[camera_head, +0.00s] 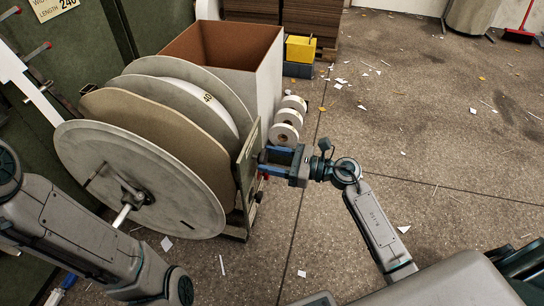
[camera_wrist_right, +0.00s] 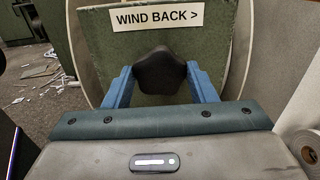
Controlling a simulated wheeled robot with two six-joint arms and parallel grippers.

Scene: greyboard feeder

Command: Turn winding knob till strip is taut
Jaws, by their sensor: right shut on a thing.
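A black knob (camera_wrist_right: 160,72) stands out from a green panel (camera_wrist_right: 200,38) under a "WIND BACK >" sign (camera_wrist_right: 158,15) in the right wrist view. My right gripper (camera_wrist_right: 163,84) is shut on the knob, with one blue finger on each side of it. In the head view, my right gripper (camera_head: 264,163) reaches the right side of the reel stand (camera_head: 247,160), and the knob is hidden there. Large grey discs (camera_head: 135,185) flank a tan board roll (camera_head: 150,125). I cannot tell whether the strip is slack or taut.
Small white rolls (camera_head: 286,134) stand just behind my right gripper. A brown-lined open box (camera_head: 262,85) and a yellow bin (camera_head: 301,48) are farther back. The floor (camera_head: 440,150) at the right is open, with scattered scraps.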

